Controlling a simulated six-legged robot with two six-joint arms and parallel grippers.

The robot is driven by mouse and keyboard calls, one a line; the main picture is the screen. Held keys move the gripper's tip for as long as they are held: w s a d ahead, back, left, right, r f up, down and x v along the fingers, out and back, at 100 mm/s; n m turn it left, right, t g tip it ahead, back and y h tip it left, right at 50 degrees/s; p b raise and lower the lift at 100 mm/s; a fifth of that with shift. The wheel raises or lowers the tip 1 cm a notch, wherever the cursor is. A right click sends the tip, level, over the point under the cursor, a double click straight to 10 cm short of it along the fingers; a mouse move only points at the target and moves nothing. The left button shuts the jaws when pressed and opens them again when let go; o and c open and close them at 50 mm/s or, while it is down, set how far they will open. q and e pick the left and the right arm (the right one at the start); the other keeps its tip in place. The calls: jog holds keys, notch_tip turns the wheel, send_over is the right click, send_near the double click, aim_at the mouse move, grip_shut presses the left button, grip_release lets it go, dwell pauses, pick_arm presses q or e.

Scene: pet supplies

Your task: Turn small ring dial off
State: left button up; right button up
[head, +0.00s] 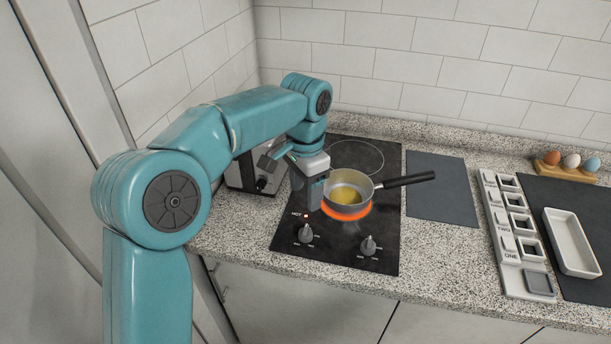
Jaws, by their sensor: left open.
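A black hob (285,240) is set in the speckled counter. Its front ring (347,211) glows orange under a steel saucepan (350,191) with yellow contents. The back ring (356,157) is dark and looks larger. Two grey dials stand at the hob's front edge, a left dial (306,234) and a right dial (369,245); their labels are too small to read. A red light (306,215) shows beside the word HOT. My left gripper (307,205) is open, points down and hangs just behind the left dial, left of the pan. My right gripper is out of view.
The pan handle (405,180) sticks out to the right. A dark metal appliance (262,175) stands behind my left arm. A dark mat (440,190), a labelled white rack (505,225), a white tray (570,243) and an egg holder (565,170) lie to the right.

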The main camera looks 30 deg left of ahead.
pick_arm(q)
jog(key=shift+r, duration=1.7)
